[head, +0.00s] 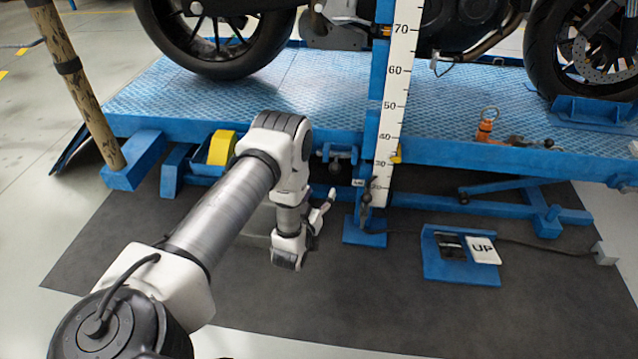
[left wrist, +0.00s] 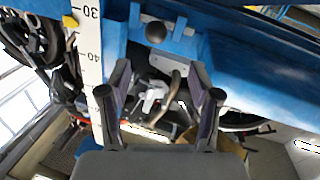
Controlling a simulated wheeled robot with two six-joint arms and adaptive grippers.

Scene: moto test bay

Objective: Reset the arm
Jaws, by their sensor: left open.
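My left arm comes in from the left in the head view, bent at its elbow and then hanging down. Its gripper (head: 325,208) is in front of the blue lift, left of the white height scale (head: 393,105). In the left wrist view the two fingers of the gripper (left wrist: 158,80) stand apart, with no object held. A grey-white metal part with a brownish bar (left wrist: 174,85) shows beyond and between the fingers; I cannot tell how far off it is. My right gripper is not in view.
The blue lift platform (head: 330,95) carries a motorcycle. A blue pedal box with an UP plate (head: 455,268) stands on the dark mat (head: 350,305), its cable running right. A wooden post (head: 80,85) stands at left. The mat's front is mostly clear.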

